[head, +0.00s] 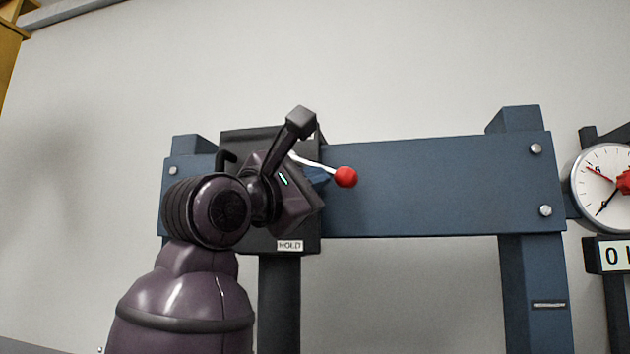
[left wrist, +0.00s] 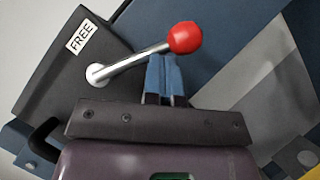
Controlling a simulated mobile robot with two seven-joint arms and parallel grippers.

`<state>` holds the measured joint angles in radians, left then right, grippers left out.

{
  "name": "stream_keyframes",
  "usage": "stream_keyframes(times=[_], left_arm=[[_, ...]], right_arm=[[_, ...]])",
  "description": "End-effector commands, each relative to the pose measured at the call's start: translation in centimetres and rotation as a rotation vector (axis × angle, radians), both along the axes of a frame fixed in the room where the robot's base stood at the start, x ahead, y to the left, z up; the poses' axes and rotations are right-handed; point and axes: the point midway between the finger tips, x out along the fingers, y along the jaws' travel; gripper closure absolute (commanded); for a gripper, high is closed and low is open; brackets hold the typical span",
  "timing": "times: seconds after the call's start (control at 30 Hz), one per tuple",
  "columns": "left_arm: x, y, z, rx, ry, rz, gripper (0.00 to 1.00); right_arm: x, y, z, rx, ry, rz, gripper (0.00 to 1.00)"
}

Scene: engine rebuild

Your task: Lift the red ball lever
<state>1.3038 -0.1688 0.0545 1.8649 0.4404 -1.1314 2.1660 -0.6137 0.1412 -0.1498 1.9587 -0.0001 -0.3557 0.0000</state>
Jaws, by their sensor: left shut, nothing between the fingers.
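The red ball (head: 346,177) sits on the end of a silver lever rod (head: 316,163), which points right and slightly down in the head view. In the left wrist view the ball (left wrist: 185,37) and rod (left wrist: 130,63) come out of a dark plate (left wrist: 62,92) labelled FREE. The dark plate (head: 308,232) carries a HOLD label at its bottom in the head view. My left gripper (head: 320,174), with blue fingers (left wrist: 166,75), is shut and empty. Its tips lie just beside the rod, near the ball; I cannot tell whether they touch. My right gripper is out of view.
A blue crossbeam (head: 430,185) on posts runs behind the lever. A dial gauge (head: 598,190) with a number plate stands at the right edge. The space right of the ball, in front of the beam, is clear.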

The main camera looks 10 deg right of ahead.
Motion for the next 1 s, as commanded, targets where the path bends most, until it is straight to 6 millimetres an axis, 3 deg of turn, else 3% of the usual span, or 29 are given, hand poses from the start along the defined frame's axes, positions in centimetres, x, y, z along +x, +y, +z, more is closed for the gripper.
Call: stream_keyframes(times=[0.37, 0.8, 1.0], left_arm=[[-0.4, 0.7, -0.3, -0.003, 0.000, 0.002, 1.00], [-4.9, 6.1, -2.7, -0.002, -0.002, 0.002, 1.00], [-6.2, 7.6, -3.3, 0.000, -0.001, 0.001, 1.00]], right_arm=[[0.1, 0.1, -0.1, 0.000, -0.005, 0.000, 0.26], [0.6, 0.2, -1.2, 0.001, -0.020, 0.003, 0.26], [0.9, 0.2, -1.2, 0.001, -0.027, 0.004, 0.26]])
